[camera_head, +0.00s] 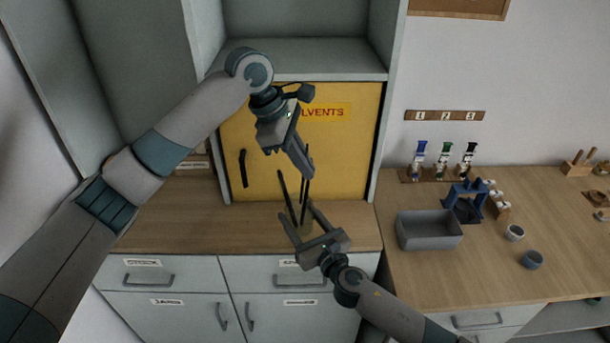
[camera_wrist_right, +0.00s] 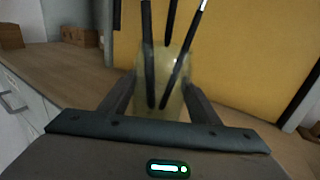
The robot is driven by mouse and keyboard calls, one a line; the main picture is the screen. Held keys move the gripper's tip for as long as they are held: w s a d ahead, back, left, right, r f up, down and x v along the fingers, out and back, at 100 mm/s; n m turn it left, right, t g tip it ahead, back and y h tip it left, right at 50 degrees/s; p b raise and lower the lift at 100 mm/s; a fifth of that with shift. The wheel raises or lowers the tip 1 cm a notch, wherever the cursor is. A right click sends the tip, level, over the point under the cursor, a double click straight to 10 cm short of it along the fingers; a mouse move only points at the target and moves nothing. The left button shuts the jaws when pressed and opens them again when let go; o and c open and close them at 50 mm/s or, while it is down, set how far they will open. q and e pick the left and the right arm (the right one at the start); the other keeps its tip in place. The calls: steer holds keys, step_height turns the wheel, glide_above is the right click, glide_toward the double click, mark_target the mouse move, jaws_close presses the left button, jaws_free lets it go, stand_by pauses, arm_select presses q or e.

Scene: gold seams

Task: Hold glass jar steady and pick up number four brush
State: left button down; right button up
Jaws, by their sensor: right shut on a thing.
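A pale, see-through glass jar (camera_wrist_right: 174,92) stands on the wooden counter. Several dark, thin brushes (camera_wrist_right: 149,55) lean in it, and their handles (camera_head: 286,197) rise above it in the head view. I cannot read a number on any brush. My right gripper (camera_head: 302,222) is shut on the jar, with one finger on each side; its fingers and palm partly hide the jar in the head view. My left gripper (camera_head: 302,167) is above the jar, pointing down by the upper ends of the brushes. Whether it touches or holds a brush is unclear.
A yellow cabinet door (camera_head: 345,160) labelled "SOLVENTS" is close behind the jar. The wooden counter (camera_head: 170,215) left of the jar is clear.

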arm_select(q)
steer(key=shift+r, duration=0.15)
arm_select(e)
steer(key=o, duration=1.3)
steer(key=v, duration=1.2)
arm_select(q)
steer(key=shift+r, duration=0.1)
